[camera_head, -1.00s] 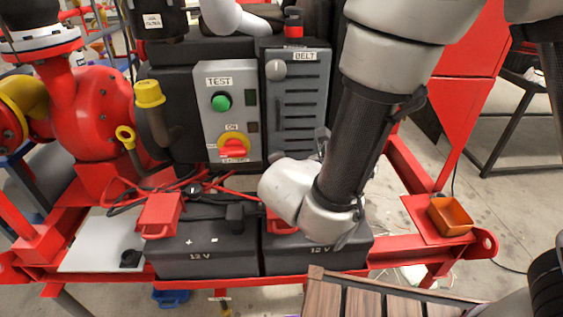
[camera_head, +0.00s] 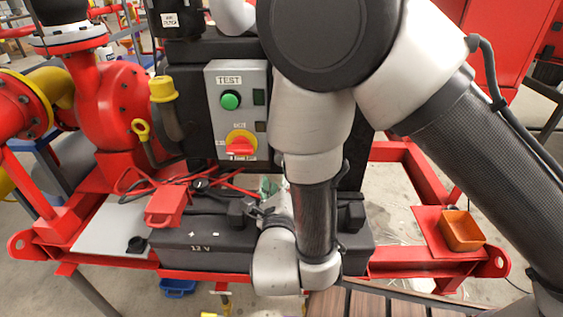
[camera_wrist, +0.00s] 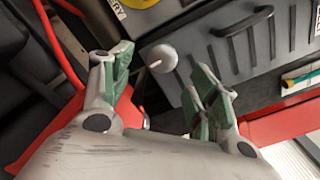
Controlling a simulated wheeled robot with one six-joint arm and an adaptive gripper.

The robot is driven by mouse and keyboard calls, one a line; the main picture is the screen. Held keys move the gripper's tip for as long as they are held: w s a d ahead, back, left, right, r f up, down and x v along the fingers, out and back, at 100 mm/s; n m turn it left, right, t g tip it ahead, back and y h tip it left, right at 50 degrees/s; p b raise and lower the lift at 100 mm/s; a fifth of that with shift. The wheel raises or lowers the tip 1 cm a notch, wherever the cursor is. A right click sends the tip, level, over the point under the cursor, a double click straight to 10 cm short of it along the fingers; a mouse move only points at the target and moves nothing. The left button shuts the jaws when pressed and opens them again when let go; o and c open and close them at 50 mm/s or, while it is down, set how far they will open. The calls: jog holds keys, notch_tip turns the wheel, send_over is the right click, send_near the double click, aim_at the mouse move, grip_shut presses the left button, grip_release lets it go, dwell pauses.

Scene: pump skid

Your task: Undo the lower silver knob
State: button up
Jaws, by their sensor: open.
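A round silver knob (camera_wrist: 163,58) with a small pale tab shows in the wrist view, at the corner of a grey slotted panel (camera_wrist: 220,50). My gripper (camera_wrist: 160,76) is open, with green-padded fingers on the left and right of the picture. The knob shows beyond and between the fingertips; nothing is held, and I cannot tell how far off it is. In the head view my arm covers the slotted panel and its knobs, and my gripper is mostly hidden behind my wrist.
In the head view, the grey switch box (camera_head: 218,110) with a green button (camera_head: 230,100) and red switch (camera_head: 240,146) stands left of my arm. A black battery (camera_head: 195,247) and red terminal cover (camera_head: 170,205) lie below. An orange bin (camera_head: 461,230) sits right.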

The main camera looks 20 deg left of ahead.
jog(key=x, duration=0.6)
jog(key=shift+w+r, duration=0.15)
jog(key=shift+w, duration=0.15)
jog(key=shift+d, duration=0.1)
jog(key=c, duration=1)
